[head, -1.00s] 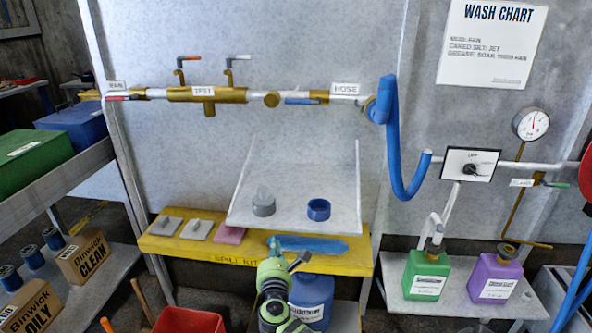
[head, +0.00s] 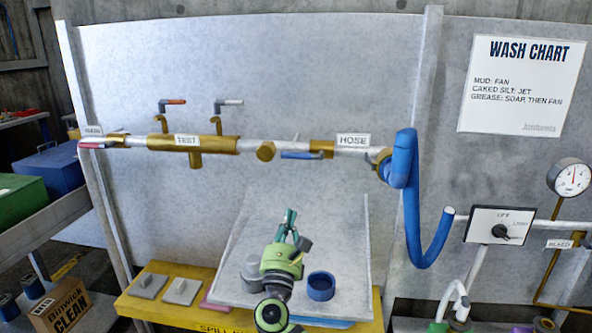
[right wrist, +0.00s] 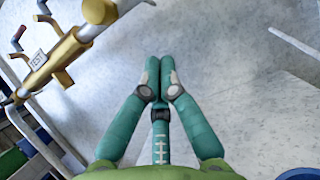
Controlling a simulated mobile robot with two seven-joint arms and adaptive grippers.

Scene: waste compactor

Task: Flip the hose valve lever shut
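The hose valve's blue lever (head: 302,155) lies along the underside of the wall pipe, left of the HOSE label (head: 353,140) in the head view. A brass fitting (head: 321,149) sits on the pipe at its right end. My right gripper (head: 289,218) is below the lever, in front of the sloped white panel, apart from the pipe. In the right wrist view its teal fingertips (right wrist: 160,68) are together with nothing between them. The blue lever cannot be made out in the wrist view. My left gripper is not in view.
A brass TEST section (head: 190,144) with two upright taps lies left on the pipe. A blue hose (head: 404,160) hangs at the right end. A grey cup and a blue ring (head: 321,286) sit on the panel. The wall between pipe and panel is clear.

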